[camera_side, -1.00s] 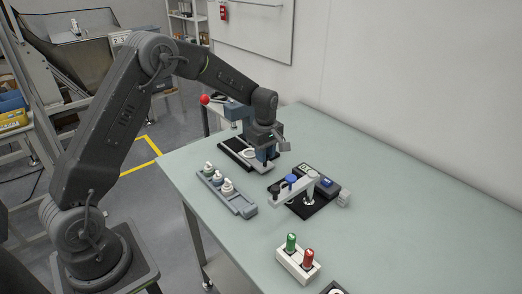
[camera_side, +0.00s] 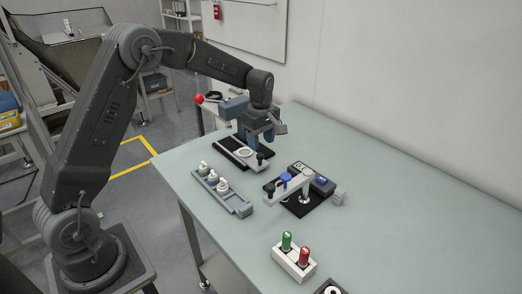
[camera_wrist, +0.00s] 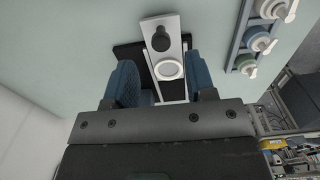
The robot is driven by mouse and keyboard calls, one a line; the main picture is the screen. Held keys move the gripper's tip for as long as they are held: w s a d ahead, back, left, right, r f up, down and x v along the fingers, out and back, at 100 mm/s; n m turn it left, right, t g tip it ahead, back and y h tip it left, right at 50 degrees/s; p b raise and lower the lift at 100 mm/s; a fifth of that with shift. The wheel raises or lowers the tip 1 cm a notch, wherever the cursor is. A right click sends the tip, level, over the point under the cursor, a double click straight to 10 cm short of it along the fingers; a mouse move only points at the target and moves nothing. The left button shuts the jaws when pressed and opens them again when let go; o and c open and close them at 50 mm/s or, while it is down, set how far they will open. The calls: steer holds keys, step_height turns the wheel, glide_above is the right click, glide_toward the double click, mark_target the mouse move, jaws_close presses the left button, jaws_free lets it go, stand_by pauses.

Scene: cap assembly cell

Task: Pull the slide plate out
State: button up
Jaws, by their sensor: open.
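The slide plate (camera_wrist: 178,50) is a light grey strip with a black knob (camera_wrist: 160,39) near one end and a round white disc or recess (camera_wrist: 168,70) behind it. It lies in a black base (camera_wrist: 128,52), and its knob end sticks out past the base edge in the wrist view. In the side view the knob (camera_side: 260,158) stands upright at the near right end of the base (camera_side: 232,146). My gripper (camera_side: 262,143) is open and empty, above the plate and behind the knob. In the wrist view its blue fingers (camera_wrist: 165,84) are apart on either side of the plate.
A white block with green and red pieces (camera_side: 294,263) is in front. The table's right side is clear.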

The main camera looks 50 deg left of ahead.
step_height(320, 180, up, 9)
stand_by(0.3)
steer(key=shift+d+r, duration=0.1)
steer(key=s+d+r+m+t, duration=0.2)
steer(key=s+d+r+m, duration=0.25)
steer(key=s+r, duration=0.2)
steer(key=s+d+m+t, duration=0.1)
steer(key=s+d+m, duration=0.1)
steer(key=s+m, duration=0.4)
steer(key=s+d+f+m+t, duration=0.1)
steer(key=s+m, duration=0.6)
steer(key=s, duration=0.9)
steer(key=d+t, duration=0.1)
steer(key=d, duration=0.1)
steer(key=shift+s+d+f+t, duration=0.25)
steer(key=shift+s+d+t, duration=0.05)
steer(key=shift+s+d, duration=0.05)
